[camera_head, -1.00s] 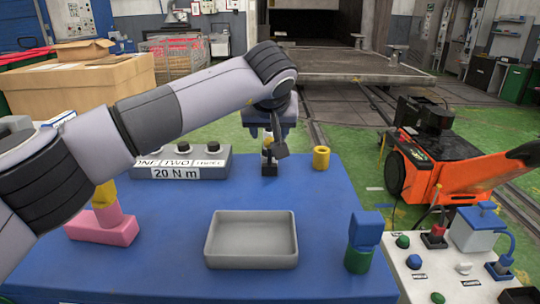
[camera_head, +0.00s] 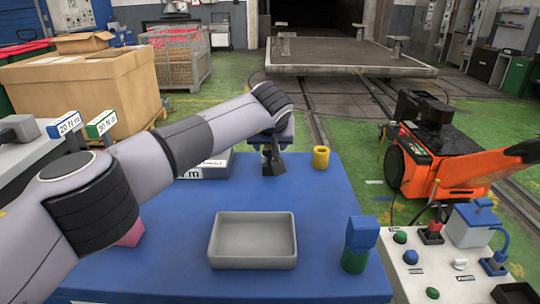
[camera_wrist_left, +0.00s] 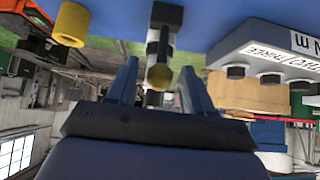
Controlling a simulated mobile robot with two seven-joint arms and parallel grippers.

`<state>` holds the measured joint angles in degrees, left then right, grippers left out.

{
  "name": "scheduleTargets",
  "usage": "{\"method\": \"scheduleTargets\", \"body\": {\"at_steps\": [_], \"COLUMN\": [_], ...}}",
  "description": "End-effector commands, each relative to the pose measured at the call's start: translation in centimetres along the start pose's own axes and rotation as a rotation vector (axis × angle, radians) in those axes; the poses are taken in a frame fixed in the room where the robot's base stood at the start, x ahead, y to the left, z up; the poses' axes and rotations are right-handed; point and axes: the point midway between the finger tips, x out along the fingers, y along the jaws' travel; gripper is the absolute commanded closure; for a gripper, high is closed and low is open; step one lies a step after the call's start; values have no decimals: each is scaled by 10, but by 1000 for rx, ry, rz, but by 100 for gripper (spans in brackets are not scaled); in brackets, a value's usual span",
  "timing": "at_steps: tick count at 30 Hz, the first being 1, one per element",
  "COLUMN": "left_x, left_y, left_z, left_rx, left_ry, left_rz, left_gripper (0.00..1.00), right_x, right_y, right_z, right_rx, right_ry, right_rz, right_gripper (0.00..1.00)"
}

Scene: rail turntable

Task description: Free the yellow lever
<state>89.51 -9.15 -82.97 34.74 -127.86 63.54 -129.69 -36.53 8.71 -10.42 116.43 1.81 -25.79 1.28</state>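The yellow lever (camera_wrist_left: 157,77) shows in the left wrist view as a small yellow tip on a grey stem, running from a black block (camera_wrist_left: 166,14) on the blue table. My left gripper (camera_wrist_left: 159,68) is open, with one finger on each side of the stem and tip. I see gaps on both sides, so the fingers look apart from it. In the head view my left gripper (camera_head: 272,155) points down over the black block and hides the yellow tip. My right gripper is not in view.
A yellow ring-shaped cylinder (camera_head: 320,157) stands right of the lever. A grey button box (camera_head: 214,165) stands to its left, partly behind my arm. An empty grey tray (camera_head: 252,265) and a blue-on-green block stack (camera_head: 361,243) are nearer me. Open blue table (camera_head: 315,197) lies between.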

Motion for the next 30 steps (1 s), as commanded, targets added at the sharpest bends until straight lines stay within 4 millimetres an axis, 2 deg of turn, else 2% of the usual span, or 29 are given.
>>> {"method": "scheduleTargets", "body": {"at_steps": [1, 3, 4, 10, 21, 30], "left_x": [0, 0, 0, 0, -7, -8], "left_y": [0, 0, 0, 0, 0, 0], "left_z": [0, 0, 0, 1, 15, 16], "left_rx": [0, 0, 0, 0, 0, 0], "left_ry": [0, 0, 0, 0, -1, -3], "left_rz": [0, 0, 0, 1, 1, 0], "left_gripper": [62, 85, 88, 88, 87, 88], "right_x": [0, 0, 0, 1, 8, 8], "right_y": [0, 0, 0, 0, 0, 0], "right_z": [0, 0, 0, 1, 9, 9], "right_rx": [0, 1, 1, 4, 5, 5], "right_ry": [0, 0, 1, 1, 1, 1], "right_rz": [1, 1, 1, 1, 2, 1], "right_gripper": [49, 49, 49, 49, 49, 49]}}
